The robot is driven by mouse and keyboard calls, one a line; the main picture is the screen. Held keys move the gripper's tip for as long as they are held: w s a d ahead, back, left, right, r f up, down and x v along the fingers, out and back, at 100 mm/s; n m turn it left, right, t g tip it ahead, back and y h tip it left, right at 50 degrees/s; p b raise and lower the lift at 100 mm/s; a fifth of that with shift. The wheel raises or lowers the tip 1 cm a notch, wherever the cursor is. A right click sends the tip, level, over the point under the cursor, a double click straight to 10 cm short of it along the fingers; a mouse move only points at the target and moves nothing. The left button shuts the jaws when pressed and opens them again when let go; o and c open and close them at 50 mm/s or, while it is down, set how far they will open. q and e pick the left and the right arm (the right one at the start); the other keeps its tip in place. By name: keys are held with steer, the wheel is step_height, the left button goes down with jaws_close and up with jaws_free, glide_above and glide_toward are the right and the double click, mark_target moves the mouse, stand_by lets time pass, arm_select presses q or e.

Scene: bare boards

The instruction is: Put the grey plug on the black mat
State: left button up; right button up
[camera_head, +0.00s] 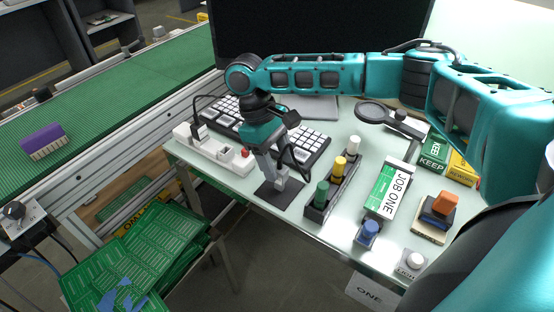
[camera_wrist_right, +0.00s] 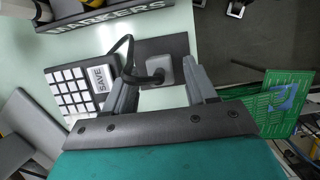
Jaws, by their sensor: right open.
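The grey plug (camera_wrist_right: 161,69) with its black cable stands on the black mat (camera_wrist_right: 167,45) in the wrist view. In the head view the plug (camera_head: 282,180) shows over the middle of the black mat (camera_head: 270,197), apparently resting on it. My right gripper (camera_head: 271,172) is low over the mat. In the wrist view its fingers (camera_wrist_right: 160,78) are apart, one on each side of the plug, with a gap visible. The plug's underside is hidden. My left gripper is not in view.
A white power strip (camera_head: 213,150) lies left of the mat, a keyboard (camera_head: 312,144) behind it. A marker rack (camera_head: 331,187) stands close on the right. The JOB ONE box (camera_head: 388,190) and blue knob (camera_head: 367,233) are further right. The table's front edge is near.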

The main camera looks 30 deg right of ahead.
steer(key=p+v, duration=0.1)
steer(key=v, duration=1.1)
steer(key=s+a+f+t+y, duration=0.2)
steer(key=a+f+t+y, duration=0.2)
steer(key=a+f, duration=0.6)
steer(key=s+a+f+t+y, duration=0.2)
steer(key=a+f+t+y, duration=0.1)
steer(key=a+f, duration=0.75)
steer(key=s+d+f+m+t+h, duration=0.1)
steer(key=s+d+f+t, duration=0.1)
steer(key=s+d, duration=0.3)
steer(key=s+d+f+t+h, duration=0.2)
steer(key=s+d+t, duration=0.3)
steer(key=d, duration=0.3)
steer(key=shift+s+d+f+m, duration=0.3)
steer(key=shift+s+f+m, duration=0.1)
steer(key=shift+s, duration=0.45)
